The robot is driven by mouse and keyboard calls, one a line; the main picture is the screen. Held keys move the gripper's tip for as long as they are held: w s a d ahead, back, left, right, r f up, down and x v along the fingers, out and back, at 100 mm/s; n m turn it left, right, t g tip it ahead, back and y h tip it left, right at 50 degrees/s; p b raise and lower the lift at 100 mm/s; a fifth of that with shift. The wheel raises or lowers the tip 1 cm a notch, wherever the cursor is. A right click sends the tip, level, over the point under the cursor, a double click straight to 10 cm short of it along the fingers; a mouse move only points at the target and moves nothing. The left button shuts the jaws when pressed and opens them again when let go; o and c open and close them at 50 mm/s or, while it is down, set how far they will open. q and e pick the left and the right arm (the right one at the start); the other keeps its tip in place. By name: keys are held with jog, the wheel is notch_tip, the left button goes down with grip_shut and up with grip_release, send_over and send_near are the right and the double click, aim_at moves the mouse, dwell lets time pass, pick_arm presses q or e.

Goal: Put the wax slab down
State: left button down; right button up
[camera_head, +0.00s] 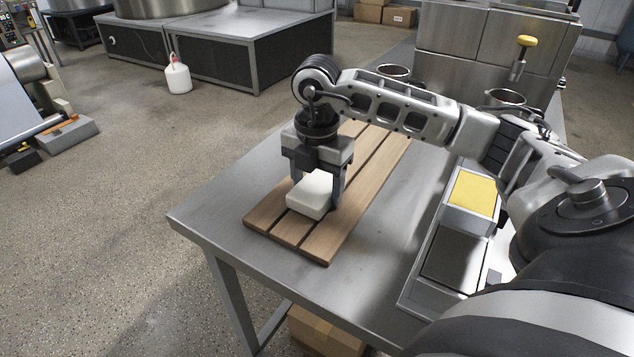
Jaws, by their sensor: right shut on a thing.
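The wax slab (309,196) is a white block with rounded edges. My right gripper (317,190) points straight down and is shut on the slab, with a finger on either side of it. The slab is at the near part of the slatted wooden board (336,235), low over it or touching it; I cannot tell which. The board lies on the metal table (222,208). My left gripper is not in view.
A metal tray (452,257) with a yellow block (474,193) is at the table's right. Metal pots (393,72) stand at the back. The table's left part is bare. A cardboard box (325,333) is underneath.

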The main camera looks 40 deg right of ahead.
aim_at(317, 186)
jog(key=shift+f, duration=0.1)
jog(key=o, duration=1.1)
notch_tip(317, 186, up, 12)
jog(key=shift+r+p, duration=0.1)
jog(key=shift+p, duration=0.75)
